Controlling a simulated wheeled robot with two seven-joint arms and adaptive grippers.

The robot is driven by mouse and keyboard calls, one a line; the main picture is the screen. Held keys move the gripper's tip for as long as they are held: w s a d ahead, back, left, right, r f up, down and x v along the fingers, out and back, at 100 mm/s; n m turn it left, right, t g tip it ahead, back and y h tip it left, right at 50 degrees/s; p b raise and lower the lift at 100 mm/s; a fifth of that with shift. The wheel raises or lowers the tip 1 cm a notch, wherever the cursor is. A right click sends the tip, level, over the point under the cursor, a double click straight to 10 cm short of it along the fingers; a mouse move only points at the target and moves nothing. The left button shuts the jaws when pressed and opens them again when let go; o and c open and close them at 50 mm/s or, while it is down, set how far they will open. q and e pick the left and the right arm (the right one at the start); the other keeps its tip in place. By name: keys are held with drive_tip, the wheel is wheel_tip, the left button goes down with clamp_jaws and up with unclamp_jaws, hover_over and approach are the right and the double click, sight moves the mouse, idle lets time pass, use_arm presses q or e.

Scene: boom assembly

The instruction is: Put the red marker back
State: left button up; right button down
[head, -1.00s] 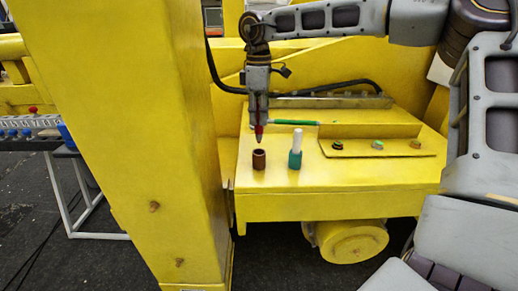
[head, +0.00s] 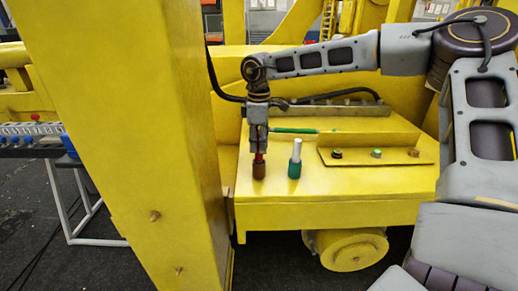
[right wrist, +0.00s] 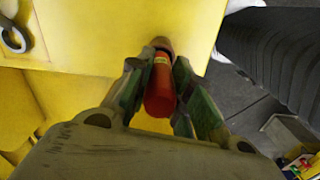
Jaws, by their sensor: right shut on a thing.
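The red marker (right wrist: 160,88) is upright between the fingers of my right gripper (head: 259,151), which is shut on it. The marker's lower end is at the brown cup-like holder (head: 259,171) on the yellow platform; it appears to be inside the opening, but how deep I cannot tell. The holder's rim also shows in the right wrist view (right wrist: 161,44), just beyond the marker. A green holder (head: 294,170) with a white marker (head: 297,150) standing in it is just right of the brown one. My left gripper is not in view.
A thick yellow post (head: 130,130) rises close to the left of the platform (head: 350,205). A green pen-like stick (head: 295,130) lies behind the holders. A raised plate with several buttons (head: 376,154) is to the right. The platform's front is clear.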

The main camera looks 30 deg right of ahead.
drive_tip(key=shift+f+p, duration=0.3)
drive_tip(key=shift+f, duration=0.85)
drive_tip(key=shift+f+b, duration=0.2)
drive_tip(key=shift+b, duration=0.1)
drive_tip(key=c, duration=1.3)
unclamp_jaws()
drive_tip(key=shift+r+p, duration=0.2)
drive_tip(key=shift+p, duration=0.1)
drive_tip(key=shift+r+b, duration=1.2)
drive_tip(key=shift+r, duration=4.8)
drive_tip(key=shift+f, duration=0.1)
